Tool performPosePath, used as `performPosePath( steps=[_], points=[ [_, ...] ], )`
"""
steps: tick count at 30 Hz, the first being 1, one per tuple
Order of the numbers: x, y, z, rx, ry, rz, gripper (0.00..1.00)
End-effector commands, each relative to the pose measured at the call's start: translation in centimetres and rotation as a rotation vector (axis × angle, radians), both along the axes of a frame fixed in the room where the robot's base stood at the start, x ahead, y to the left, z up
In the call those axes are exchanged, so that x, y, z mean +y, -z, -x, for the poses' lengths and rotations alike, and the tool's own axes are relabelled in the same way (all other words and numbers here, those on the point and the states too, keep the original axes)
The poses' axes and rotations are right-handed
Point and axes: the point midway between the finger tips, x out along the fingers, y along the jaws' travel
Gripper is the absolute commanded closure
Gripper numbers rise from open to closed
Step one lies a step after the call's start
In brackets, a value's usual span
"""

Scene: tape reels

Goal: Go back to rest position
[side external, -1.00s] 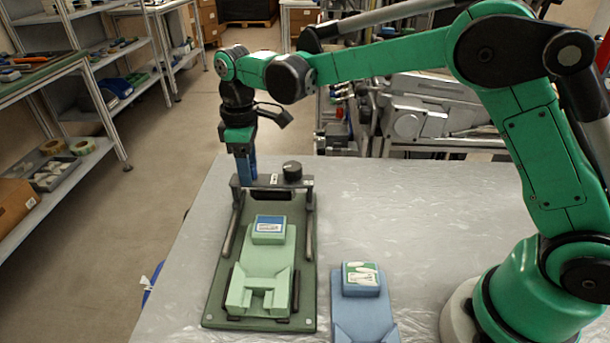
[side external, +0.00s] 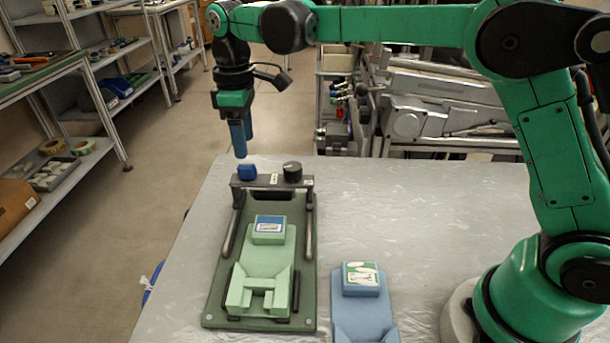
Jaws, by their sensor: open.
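My gripper (side external: 242,142) hangs in the air above the far left end of the green fixture, its blue fingers pointing down. It is open and empty, clear of everything below. A dark bridge (side external: 272,182) spans the far end of the green fixture plate (side external: 218,300). A blue block (side external: 247,172) sits on the bridge's left end, just below my gripper, and a black round knob (side external: 292,171) sits on its right end. A light green piece (side external: 262,268) with a blue-labelled block (side external: 269,229) lies on the plate.
A blue holder (side external: 361,313) with a green-and-white labelled block (side external: 361,278) lies to the right of the fixture. The grey table (side external: 440,215) is bare between there and my base. Shelves (side external: 75,110) stand at the left, and machinery (side external: 430,110) stands behind the table.

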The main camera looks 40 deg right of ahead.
Motion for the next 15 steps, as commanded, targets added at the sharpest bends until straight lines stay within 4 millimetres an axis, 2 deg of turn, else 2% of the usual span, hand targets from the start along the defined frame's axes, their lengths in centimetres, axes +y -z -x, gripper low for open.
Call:
performPosePath(
  steps=[8,11,15],
  points=[
    [-0.8,-0.8,0.7,-0.035,0.048,-0.009,0.47],
    [-2.0,-1.9,2.0,-0.092,0.126,-0.024,0.47],
    [-4.1,-3.2,4.8,-0.201,0.274,-0.060,0.47]
  ],
)
